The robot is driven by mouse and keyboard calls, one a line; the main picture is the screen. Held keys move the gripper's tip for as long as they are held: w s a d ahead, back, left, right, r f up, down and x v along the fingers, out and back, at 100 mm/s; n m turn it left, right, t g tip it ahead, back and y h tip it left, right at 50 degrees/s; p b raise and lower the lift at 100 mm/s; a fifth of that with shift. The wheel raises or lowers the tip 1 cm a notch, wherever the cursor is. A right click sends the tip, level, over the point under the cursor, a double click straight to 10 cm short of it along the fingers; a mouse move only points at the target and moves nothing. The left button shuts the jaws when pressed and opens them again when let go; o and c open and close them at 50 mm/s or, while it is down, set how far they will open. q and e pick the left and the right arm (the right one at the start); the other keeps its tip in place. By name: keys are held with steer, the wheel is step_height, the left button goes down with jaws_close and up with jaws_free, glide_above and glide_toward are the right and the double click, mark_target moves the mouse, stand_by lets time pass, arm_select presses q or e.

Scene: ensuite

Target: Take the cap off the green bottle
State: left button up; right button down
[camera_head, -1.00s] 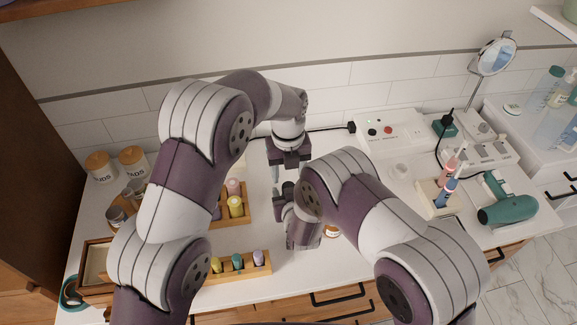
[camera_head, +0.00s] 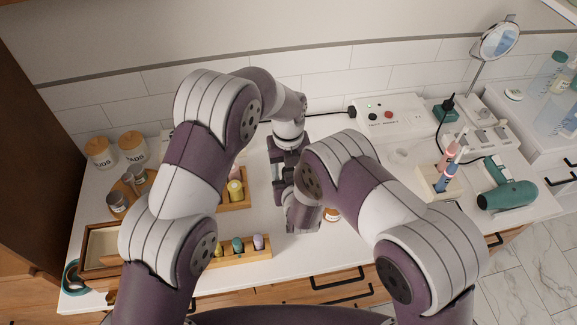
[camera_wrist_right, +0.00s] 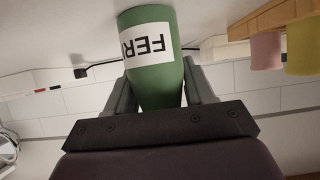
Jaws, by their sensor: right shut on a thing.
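The green bottle (camera_wrist_right: 155,85), with a white label with black letters, fills the middle of the right wrist view, where the picture is upside down. My right gripper (camera_wrist_right: 165,95) is shut on it, one finger on each side. Its upper end and cap are hidden behind my gripper body. In the head view my right gripper (camera_head: 283,188) is partly covered by my own arm. My left gripper (camera_head: 284,160) points down just above and behind it, close to where the bottle is held. Whether its fingers are open or touch the cap is hidden.
A wooden rack with a yellow bottle (camera_head: 235,190) stands left of the grippers. A lower rack (camera_head: 240,254) holds small coloured bottles. Two jars (camera_head: 132,147) stand at the back left. A white box (camera_head: 385,115) and a teal hair dryer (camera_head: 507,195) are on the right.

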arm_select(q)
steer(key=shift+r, duration=0.1)
step_height(320, 180, up, 4)
steer(key=shift+r, duration=0.2)
arm_select(e)
steer(key=shift+c, duration=1.6)
jaws_free()
